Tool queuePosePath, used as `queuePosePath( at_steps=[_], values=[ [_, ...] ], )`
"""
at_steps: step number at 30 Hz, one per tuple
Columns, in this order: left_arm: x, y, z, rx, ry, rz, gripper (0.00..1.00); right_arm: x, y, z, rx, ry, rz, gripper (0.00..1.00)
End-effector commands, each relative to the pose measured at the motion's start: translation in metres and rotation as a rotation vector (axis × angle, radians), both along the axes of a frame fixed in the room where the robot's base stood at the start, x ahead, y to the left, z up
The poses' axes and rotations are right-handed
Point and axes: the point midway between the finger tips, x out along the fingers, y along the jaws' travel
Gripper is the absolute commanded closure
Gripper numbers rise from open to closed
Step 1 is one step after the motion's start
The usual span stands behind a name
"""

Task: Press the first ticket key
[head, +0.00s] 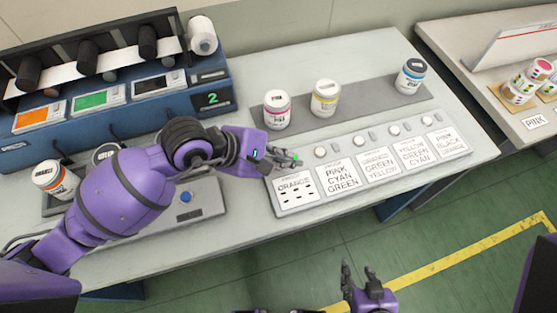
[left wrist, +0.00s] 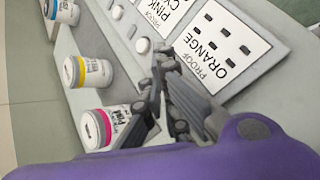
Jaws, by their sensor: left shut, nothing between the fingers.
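The key panel (head: 470,150) carries a row of ticket cards, with the ORANGE card (head: 295,188) at the left end. The ORANGE card also shows in the left wrist view (left wrist: 222,45). Round white keys stand above the other cards; the key above the PINK CYAN GREEN card (head: 320,152) is clear, and a white key also shows beside the fingers in the left wrist view (left wrist: 143,45). My right gripper (head: 358,272) is open and empty, low before the table.
A pink-banded jar (head: 277,110) stands just behind my left gripper. A yellow-banded jar (head: 325,98) and a blue-banded jar (head: 410,76) stand further right on the grey strip. The blue machine (head: 190,112) is at the left.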

Motion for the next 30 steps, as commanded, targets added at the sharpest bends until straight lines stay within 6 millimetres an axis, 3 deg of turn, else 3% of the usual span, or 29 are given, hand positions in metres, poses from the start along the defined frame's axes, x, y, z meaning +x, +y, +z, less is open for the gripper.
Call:
queuePosePath(
  at_steps=[11,25,30],
  values=[
    [0.000,0.000,0.003,0.000,-0.001,-0.001,1.00,-0.001,0.000,0.002,0.000,0.001,-0.001,0.60],
    [0.001,0.000,0.046,0.000,-0.005,-0.001,1.00,0.036,0.002,0.042,0.002,-0.080,0.003,0.60],
    [0.000,0.000,0.052,0.000,-0.002,-0.001,1.00,0.041,0.002,0.050,0.002,-0.094,0.003,0.60]
  ],
)
